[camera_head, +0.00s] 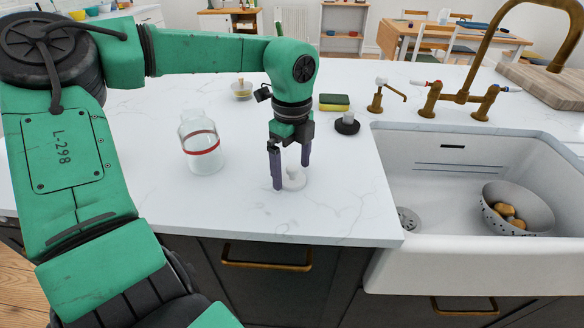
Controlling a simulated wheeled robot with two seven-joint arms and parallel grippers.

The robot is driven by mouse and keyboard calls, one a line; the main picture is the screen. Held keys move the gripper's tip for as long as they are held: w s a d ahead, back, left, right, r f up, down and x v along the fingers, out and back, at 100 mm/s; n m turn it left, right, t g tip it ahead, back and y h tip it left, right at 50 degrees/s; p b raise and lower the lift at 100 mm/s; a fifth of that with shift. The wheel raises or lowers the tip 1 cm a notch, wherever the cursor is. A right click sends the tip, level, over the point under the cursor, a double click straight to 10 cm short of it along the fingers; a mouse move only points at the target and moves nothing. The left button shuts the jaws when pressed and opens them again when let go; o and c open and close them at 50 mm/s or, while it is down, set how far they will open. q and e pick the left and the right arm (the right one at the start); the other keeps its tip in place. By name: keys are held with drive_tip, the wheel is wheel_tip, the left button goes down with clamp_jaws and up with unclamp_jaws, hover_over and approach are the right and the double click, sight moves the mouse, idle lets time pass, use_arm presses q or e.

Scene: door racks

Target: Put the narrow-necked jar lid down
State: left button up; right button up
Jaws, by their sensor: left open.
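A small white jar lid (294,181) sits on the white marble counter near its front edge. My left gripper (290,178) points down over it with its two dark fingers spread, one on each side of the lid. The fingers look apart from the lid, though part of it is hidden behind them. A clear glass jar (202,150) with a red band and a narrower neck stands upright to the left, with its top open. My right gripper is not in view.
The white sink (470,160) is on the right, holding a colander (516,207) with several potatoes. A sponge (334,102), a dark round item (347,125) and a small lidded dish (242,90) stand behind the gripper. The counter between jar and gripper is clear.

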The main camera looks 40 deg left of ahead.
sight(292, 167)
use_arm(q)
wheel_tip(292, 167, up, 11)
drive_tip(key=shift+r, duration=0.2)
idle(0.3)
